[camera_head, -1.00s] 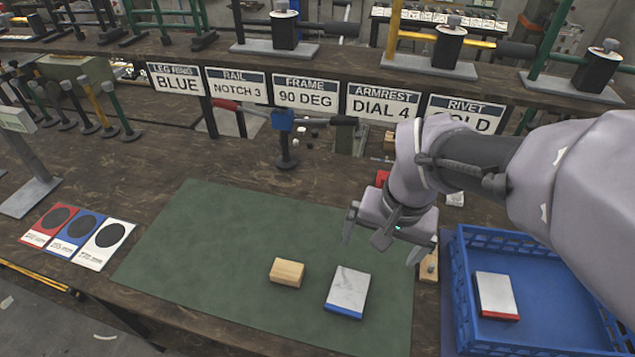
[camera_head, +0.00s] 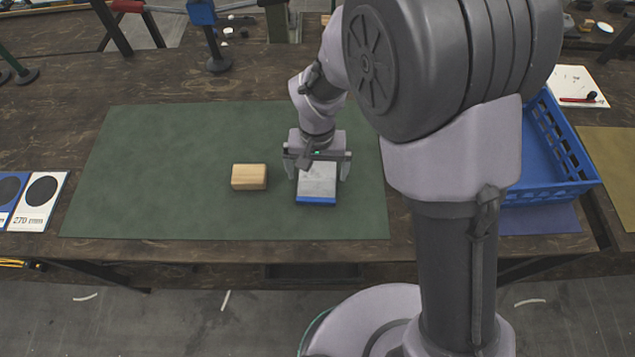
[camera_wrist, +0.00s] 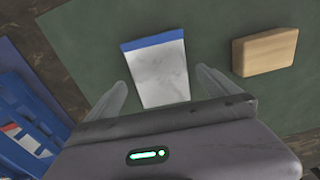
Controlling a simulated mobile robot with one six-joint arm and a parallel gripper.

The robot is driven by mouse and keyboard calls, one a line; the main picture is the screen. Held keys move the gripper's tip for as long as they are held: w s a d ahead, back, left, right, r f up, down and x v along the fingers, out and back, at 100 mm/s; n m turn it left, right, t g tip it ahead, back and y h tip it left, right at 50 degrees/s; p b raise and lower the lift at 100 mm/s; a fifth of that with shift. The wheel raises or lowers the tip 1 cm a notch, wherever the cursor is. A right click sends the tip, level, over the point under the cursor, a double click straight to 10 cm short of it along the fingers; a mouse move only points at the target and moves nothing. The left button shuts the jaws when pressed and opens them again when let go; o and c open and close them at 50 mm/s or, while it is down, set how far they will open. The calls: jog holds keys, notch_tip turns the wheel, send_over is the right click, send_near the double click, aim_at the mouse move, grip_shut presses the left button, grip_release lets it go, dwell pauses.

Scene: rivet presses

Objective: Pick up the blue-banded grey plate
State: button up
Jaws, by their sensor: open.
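The blue-banded grey plate (camera_head: 316,182) lies flat on the green mat (camera_head: 180,170), its blue band towards the front edge of the bench. My gripper (camera_head: 317,174) is open over the plate, with one finger on each side of it in the head view. In the wrist view the plate (camera_wrist: 157,72) shows between my two open fingers (camera_wrist: 162,92), its blue band at the far end. I cannot tell how high the fingertips are above the mat.
A wooden block (camera_head: 249,177) lies on the mat just left of the plate; it also shows in the wrist view (camera_wrist: 264,52). A blue crate (camera_head: 550,160) stands to the right, partly behind my arm. The mat's left side is clear.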

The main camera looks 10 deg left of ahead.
aim_at(317, 181)
notch_tip(317, 181, down, 3)
jog(key=shift+r+b, duration=0.1)
jog(key=shift+b, duration=0.2)
jog(key=shift+r, duration=0.1)
jog(key=shift+c, duration=0.7)
jog(key=c, duration=1.9)
jog(key=shift+o, duration=0.2)
jog(key=shift+r, duration=0.1)
